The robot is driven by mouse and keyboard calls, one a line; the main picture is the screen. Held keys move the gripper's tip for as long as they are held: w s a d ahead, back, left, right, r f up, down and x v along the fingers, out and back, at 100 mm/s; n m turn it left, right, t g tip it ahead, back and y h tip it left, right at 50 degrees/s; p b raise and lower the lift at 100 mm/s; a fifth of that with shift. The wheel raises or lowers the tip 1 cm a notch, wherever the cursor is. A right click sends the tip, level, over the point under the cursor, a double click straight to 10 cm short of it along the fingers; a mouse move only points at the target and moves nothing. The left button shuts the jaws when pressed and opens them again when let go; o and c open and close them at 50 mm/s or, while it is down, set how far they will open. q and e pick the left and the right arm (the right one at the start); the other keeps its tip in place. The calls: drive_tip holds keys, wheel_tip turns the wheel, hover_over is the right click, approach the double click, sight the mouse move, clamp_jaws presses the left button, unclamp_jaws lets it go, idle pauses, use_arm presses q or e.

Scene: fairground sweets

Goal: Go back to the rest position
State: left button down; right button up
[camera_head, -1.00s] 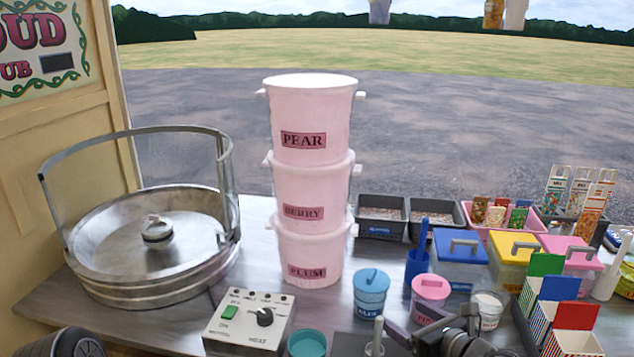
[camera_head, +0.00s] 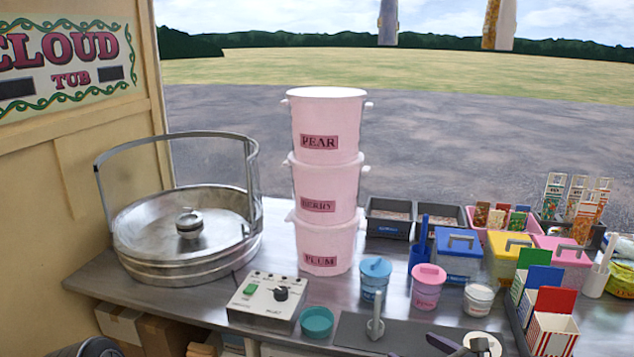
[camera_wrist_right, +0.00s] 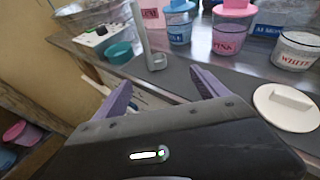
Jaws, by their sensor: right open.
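My right gripper (camera_wrist_right: 158,98) is open and empty in the right wrist view, its two purple fingers apart near the counter's front edge. In the head view a dark purple part of it (camera_head: 440,343) shows at the bottom edge. A metal scoop-like tool (camera_wrist_right: 152,50) stands beyond the fingers on a dark mat, apart from them; it also shows in the head view (camera_head: 375,318). At the lower left of the head view, a dark rounded part of my left arm shows, but the left gripper's fingers do not.
A metal tub (camera_head: 130,240) stands at left, with a control box (camera_head: 265,300) in front. Stacked pink buckets (camera_head: 325,180) stand mid-counter. Blue (camera_head: 374,282), pink (camera_head: 427,290) and white (camera_head: 477,300) pots and a teal bowl (camera_head: 316,321) are near the front. Striped boxes (camera_head: 550,335) stand at right.

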drive_tip(key=s+a+f+n+g+y, duration=0.1)
drive_tip(key=s+a+f+n+g, duration=0.2)
drive_tip(key=s+a+f+n, duration=0.45)
drive_tip(key=s+a+f+n+g+y, duration=0.1)
drive_tip(key=s+a+f+n+g, duration=0.4)
drive_tip(key=a+f, duration=0.5)
drive_tip(key=s+d+f+n+g+h, duration=0.2)
drive_tip(key=s+f+n, duration=0.5)
drive_tip(key=s+n, duration=0.1)
drive_tip(key=s+d+f+n+g+h, duration=0.2)
drive_tip(key=s+f+n, duration=0.5)
drive_tip(key=s+n, duration=0.1)
drive_tip(key=shift+s+f, duration=0.25)
drive_tip(key=shift+s, duration=0.2)
